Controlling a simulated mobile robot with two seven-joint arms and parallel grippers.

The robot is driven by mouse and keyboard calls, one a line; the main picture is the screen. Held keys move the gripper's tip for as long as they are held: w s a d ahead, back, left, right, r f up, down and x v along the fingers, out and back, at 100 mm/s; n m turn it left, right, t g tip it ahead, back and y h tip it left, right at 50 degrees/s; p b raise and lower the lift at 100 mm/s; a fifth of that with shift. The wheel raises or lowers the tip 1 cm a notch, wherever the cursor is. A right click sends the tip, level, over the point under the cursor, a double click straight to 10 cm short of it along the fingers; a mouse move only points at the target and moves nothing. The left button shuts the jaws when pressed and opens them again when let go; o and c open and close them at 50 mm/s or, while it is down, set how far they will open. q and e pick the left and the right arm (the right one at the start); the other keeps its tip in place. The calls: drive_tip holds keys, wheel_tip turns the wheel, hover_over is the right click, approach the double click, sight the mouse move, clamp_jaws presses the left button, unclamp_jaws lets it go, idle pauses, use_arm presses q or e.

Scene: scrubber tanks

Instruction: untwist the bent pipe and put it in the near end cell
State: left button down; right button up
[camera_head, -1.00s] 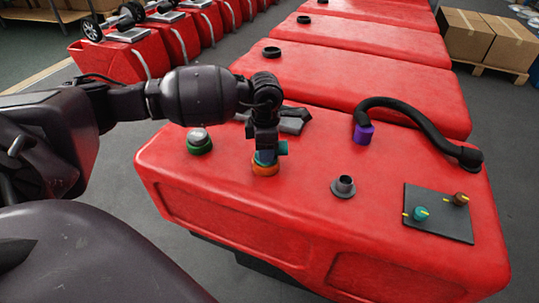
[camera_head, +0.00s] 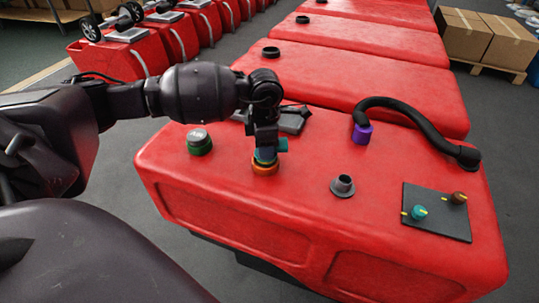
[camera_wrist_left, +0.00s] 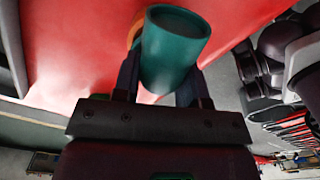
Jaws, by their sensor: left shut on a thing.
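The bent pipe is a teal elbow (camera_head: 282,145) standing on an orange ring (camera_head: 264,169) on top of the nearest red tank (camera_head: 220,221). Its side outlet points right in the head view. My left gripper (camera_head: 265,151) comes down over it and is shut on it. In the left wrist view the teal pipe (camera_wrist_left: 172,48) sits between the two fingers of the gripper (camera_wrist_left: 160,84), with its round end toward the camera. A dark grey flat object (camera_head: 291,122) lies behind the gripper, partly hidden; I cannot make out any cells. My right gripper is not in view.
On the same tank are a green-ringed cap (camera_head: 199,142), a grey flanged stub (camera_head: 342,186), a black hose (camera_head: 415,113) with a purple collar (camera_head: 362,133), and a dark panel (camera_head: 437,225) with two knobs. More red tanks stand behind. The tank top in front of the gripper is clear.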

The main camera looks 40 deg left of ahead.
use_arm(q)
drive_tip(key=shift+r, duration=0.2)
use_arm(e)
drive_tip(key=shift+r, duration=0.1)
use_arm(q)
drive_tip(key=shift+r+p, duration=1)
drive_tip(key=shift+r, duration=1.35)
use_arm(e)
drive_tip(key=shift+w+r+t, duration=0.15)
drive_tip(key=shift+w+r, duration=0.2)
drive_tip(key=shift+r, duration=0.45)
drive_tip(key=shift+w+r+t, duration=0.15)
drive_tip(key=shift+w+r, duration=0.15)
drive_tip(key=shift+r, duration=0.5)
